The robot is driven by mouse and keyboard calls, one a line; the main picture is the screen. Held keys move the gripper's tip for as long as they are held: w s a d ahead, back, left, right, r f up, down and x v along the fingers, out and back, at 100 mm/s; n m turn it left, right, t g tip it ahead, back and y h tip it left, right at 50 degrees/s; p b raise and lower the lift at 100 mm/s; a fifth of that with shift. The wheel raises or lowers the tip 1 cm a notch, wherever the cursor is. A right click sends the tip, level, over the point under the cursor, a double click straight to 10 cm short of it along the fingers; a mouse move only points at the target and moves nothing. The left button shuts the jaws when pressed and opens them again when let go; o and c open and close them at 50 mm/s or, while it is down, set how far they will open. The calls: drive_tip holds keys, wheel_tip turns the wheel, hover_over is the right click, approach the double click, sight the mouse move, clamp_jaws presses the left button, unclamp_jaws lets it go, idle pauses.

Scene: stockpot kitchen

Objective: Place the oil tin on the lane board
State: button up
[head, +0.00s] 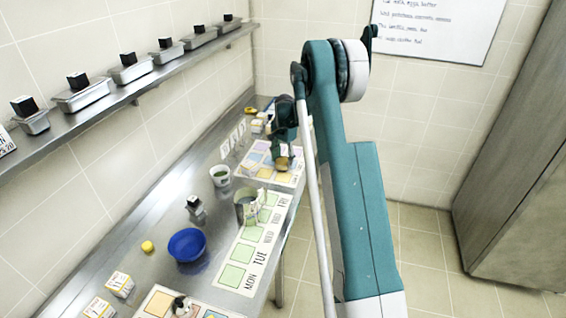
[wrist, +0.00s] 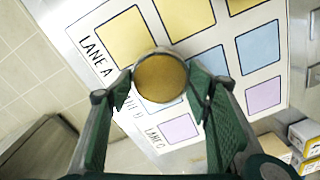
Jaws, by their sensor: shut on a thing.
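My gripper (wrist: 160,88) is shut on the oil tin (wrist: 160,77), whose round golden-brown top faces the wrist camera between the fingers. The lane board (wrist: 222,25) lies beyond the tin in the wrist view, a white sheet with yellow, blue and lavender squares and lane lettering. The tin overlaps part of the lane B row in that view. In the head view, my gripper (head: 283,152) is at the lane board (head: 268,181) near the counter's far end, with the tin (head: 283,163) low between its fingers. I cannot tell whether the tin touches the board.
A day board (head: 233,288) with green squares lies nearer on the counter, with a grey-green can (head: 245,205) on it. A white cup (head: 220,176), blue bowl (head: 187,244) and yellow item (head: 148,246) stand to the left. Small boxes (wrist: 303,135) sit beside the lane board.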

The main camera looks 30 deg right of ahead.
sight(284, 161)
drive_tip(key=shift+f, duration=0.65)
drive_tip(key=shift+f, duration=0.15)
drive_tip(key=o, duration=1)
drive_tip(key=r, duration=1.2)
drive_tip(key=shift+s+r, duration=0.15)
drive_tip(key=shift+s, duration=0.05)
